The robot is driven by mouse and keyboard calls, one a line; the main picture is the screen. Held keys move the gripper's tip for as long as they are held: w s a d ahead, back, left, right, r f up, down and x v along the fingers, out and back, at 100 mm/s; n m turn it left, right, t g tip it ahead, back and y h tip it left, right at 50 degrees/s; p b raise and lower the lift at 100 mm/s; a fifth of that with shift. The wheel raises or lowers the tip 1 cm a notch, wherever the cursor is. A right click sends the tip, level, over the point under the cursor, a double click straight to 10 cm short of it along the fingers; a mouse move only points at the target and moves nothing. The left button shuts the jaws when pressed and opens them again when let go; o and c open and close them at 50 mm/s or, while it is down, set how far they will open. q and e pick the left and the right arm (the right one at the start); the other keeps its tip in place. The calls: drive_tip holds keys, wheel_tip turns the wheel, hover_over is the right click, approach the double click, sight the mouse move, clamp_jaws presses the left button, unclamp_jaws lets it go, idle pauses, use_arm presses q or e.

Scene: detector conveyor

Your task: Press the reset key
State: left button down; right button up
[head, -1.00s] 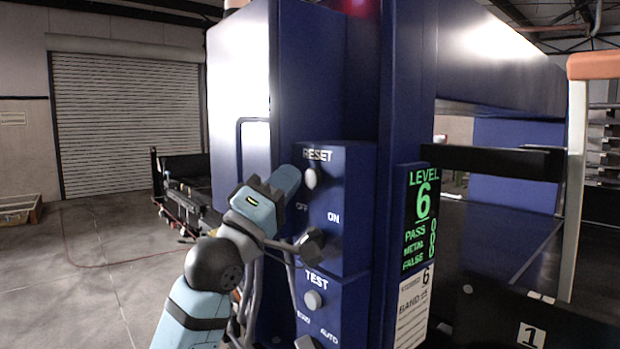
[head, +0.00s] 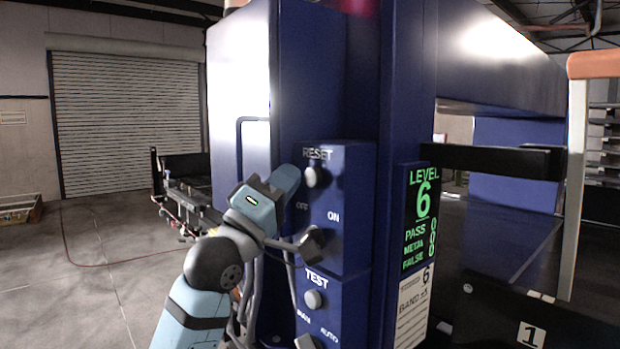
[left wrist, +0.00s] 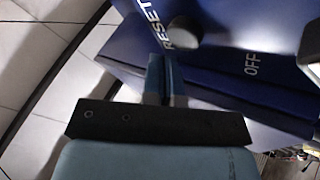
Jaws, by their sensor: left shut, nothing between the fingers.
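The reset key is a round grey button (head: 311,177) under the word RESET on the blue control box (head: 352,205). In the left wrist view the same button (left wrist: 184,31) is dark and shows just beyond the fingertips. My left gripper (head: 288,178) is shut and empty, with its tips just left of the button in the head view. In the left wrist view the closed fingers (left wrist: 162,60) end a little short of the button in the picture. I cannot tell whether they touch it. My right gripper is in neither view.
Below the button is the OFF/ON knob (head: 311,243), close to my left wrist. A TEST button (head: 313,299) sits lower down. A green display (head: 420,218) reads LEVEL 6, with zeros for the counts. A dark conveyor (head: 500,235) runs at the right. Open floor lies at the left.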

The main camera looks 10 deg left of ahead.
use_arm(q)
drive_tip(key=shift+w+d, duration=0.1)
idle(0.8)
drive_tip(key=shift+w+d, duration=0.2)
drive_tip(key=shift+w, duration=0.05)
drive_tip(key=shift+w+d+p, duration=0.3)
drive_tip(key=shift+w+p, duration=0.1)
drive_tip(key=shift+p, duration=0.05)
idle(0.7)
drive_tip(key=shift+s+a, duration=0.6)
drive_tip(key=shift+s, duration=0.15)
idle(0.4)
drive_tip(key=s+a, duration=0.1)
drive_tip(key=s, duration=0.1)
drive_tip(key=s+a+p, duration=0.1)
drive_tip(key=s+a, duration=0.1)
idle(0.3)
idle(0.4)
